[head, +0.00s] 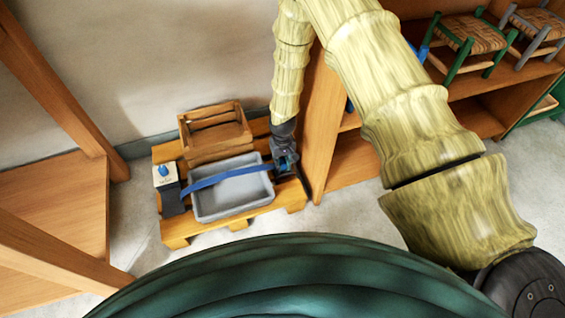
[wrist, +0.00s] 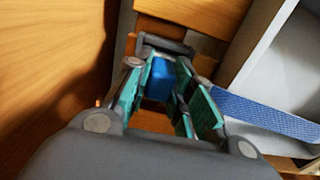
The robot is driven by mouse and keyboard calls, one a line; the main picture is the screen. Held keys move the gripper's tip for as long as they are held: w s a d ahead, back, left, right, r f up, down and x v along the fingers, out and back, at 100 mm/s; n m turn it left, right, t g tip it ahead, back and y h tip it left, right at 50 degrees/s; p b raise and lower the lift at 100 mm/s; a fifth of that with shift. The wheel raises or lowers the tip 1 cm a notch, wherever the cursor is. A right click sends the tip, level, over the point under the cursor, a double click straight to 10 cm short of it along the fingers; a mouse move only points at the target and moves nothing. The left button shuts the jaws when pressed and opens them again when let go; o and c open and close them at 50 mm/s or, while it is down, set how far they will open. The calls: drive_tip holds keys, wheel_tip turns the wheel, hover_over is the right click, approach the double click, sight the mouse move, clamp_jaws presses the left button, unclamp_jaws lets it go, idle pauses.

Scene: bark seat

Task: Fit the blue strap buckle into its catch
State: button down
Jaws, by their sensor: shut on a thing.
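My gripper (head: 286,163) is at the right end of the low wooden stand, pointing down. In the wrist view its teal pads are shut on the blue buckle (wrist: 160,78). The blue strap (head: 228,175) runs from the gripper leftward over the grey tray to a dark post with a white top and a blue knob (head: 163,171). The strap also shows at the right of the wrist view (wrist: 265,115). I cannot make out the catch for certain; the gripper hides much of the stand's right end, and I cannot tell whether the buckle touches anything there.
The grey tray (head: 203,207) sits on the wooden stand (head: 240,221), under the strap. A wooden crate (head: 208,153) stands behind it. A wooden shelf unit (head: 319,125) rises close to the right of the gripper. Pale floor (head: 345,208) is open in front.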

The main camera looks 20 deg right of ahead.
sight(283, 161)
drive_tip(key=shift+f, duration=0.3)
drive_tip(key=c, duration=1.3)
unclamp_jaws()
drive_tip(key=shift+o, duration=0.2)
wheel_tip(283, 161, up, 13)
drive_tip(key=p, duration=0.5)
drive_tip(key=shift+f, duration=0.15)
